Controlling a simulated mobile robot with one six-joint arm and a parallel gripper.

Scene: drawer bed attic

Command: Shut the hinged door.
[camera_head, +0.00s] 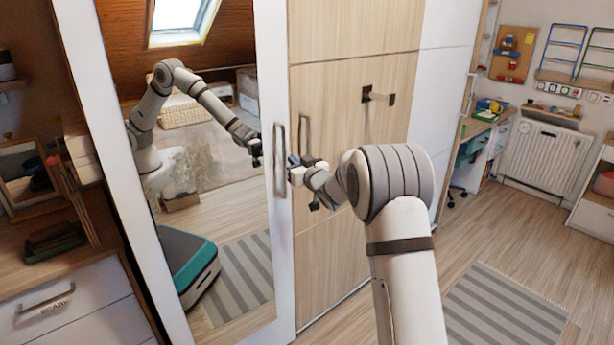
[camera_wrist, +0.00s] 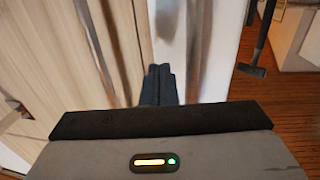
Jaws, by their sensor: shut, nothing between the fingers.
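A tall mirrored door (camera_head: 262,60) with a white frame stands at the centre left in the head view, with a vertical grey handle (camera_head: 279,160) on its right edge. The wood-toned wardrobe panel (camera_head: 345,130) adjoins it on the right. Whether the mirrored door is fully flush or slightly ajar is unclear. My gripper (camera_head: 293,164) is shut and empty, close to the mirrored door's handle edge. In the wrist view, its dark fingers (camera_wrist: 158,85) lie together in front of the white frame (camera_wrist: 205,60); contact cannot be told.
Another handle (camera_head: 304,135) stands beside the mirrored door's handle, and a third (camera_head: 378,97) sits farther right. A drawer unit (camera_head: 70,305) is at the lower left. A striped rug (camera_head: 500,310) lies on open floor at the right. The mirror reflects my arm and base.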

